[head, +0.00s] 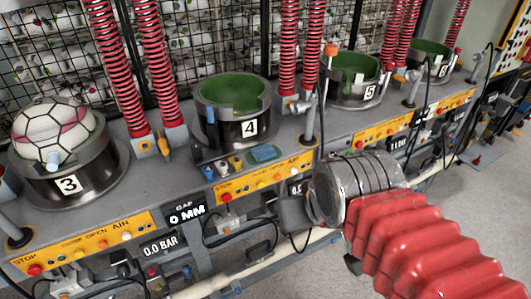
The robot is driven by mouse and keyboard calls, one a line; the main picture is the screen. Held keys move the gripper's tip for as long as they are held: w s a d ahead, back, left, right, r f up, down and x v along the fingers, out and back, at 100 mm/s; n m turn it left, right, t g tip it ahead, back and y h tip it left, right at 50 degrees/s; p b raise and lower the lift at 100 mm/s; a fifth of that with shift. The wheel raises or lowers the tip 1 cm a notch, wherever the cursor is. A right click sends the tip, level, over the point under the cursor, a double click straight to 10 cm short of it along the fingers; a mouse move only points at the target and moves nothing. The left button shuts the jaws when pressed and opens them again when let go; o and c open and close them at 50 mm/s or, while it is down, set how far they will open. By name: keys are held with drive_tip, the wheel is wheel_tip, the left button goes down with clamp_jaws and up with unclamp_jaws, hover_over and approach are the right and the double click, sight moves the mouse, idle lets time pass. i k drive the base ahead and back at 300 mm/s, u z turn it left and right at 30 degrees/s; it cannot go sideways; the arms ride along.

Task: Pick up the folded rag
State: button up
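A small blue-green folded rag (264,153) lies flat on the grey bench top, in front of the press cup marked 4 and just behind the yellow control strip. My arm comes in from the lower right with a red bellows sleeve and a grey metal cylinder. My gripper (292,214) is at the left end of this cylinder, in front of the bench edge, below and to the right of the rag. It looks apart from the rag. Its fingers are small, dark and partly hidden, so their opening does not show.
Cup 4 (233,110) stands behind the rag. Small bottles or fittings (221,164) stand left of it, and a metal post (309,125) rises to its right. Cup 3 (62,165) holds a white ball (50,128). Red springs (113,75) and cables hang along the bench.

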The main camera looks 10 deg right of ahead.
sight(263, 152)
drive_tip(key=z, duration=0.05)
drive_tip(key=i, duration=0.5)
drive_tip(key=u, duration=0.85)
drive_tip(key=k, duration=0.4)
drive_tip(key=u, duration=0.25)
drive_tip(key=i, duration=0.45)
